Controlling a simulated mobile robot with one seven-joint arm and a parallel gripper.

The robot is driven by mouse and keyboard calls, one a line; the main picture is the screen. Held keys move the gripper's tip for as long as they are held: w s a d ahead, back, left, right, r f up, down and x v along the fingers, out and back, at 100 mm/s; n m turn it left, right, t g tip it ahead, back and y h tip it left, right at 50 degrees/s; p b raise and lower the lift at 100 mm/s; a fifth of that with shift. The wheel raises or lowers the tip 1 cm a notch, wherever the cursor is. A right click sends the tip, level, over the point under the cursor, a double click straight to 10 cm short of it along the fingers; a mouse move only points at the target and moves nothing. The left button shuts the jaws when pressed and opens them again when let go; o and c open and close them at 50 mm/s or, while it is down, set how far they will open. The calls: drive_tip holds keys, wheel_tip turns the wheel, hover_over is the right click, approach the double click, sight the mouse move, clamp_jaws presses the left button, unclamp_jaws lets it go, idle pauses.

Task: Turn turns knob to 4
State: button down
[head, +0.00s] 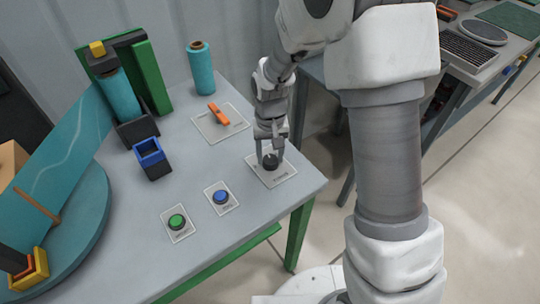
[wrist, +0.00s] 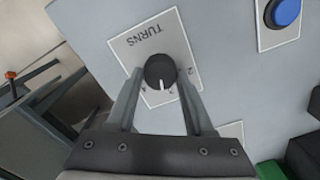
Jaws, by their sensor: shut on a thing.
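The turns knob (wrist: 160,70) is a round dark knob with a white pointer line, on a white plate (wrist: 125,45) that reads TURNS, upside down in the wrist view. The pointer aims down in the wrist view, toward my gripper's palm. A 2 shows right of the knob; the other digits are small or partly hidden by the fingers. My gripper (wrist: 159,80) is shut on the knob, one finger on each side. In the head view the knob (head: 270,161) sits near the table's right corner, with my gripper (head: 270,150) coming down on it from above.
A blue button (head: 221,197) and a green button (head: 177,221) sit left of the knob on the table (head: 240,235). An orange switch (head: 219,114) lies behind. A teal spool (head: 201,68), a blue-rimmed box (head: 150,158) and a teal turntable (head: 75,250) stand farther left.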

sight(271, 158)
drive_tip(key=m, duration=0.4)
drive_tip(key=shift+m, duration=0.3)
drive_tip(key=m+p, duration=0.1)
drive_tip(key=m, duration=0.3)
drive_tip(key=shift+d+m, duration=0.1)
drive_tip(key=shift+m, duration=0.3)
drive_tip(key=shift+c, duration=1.4)
unclamp_jaws()
wheel_tip(271, 158, up, 18)
drive_tip(key=p, duration=0.1)
drive_tip(key=shift+f+p, duration=0.25)
drive_tip(key=shift+p, duration=0.15)
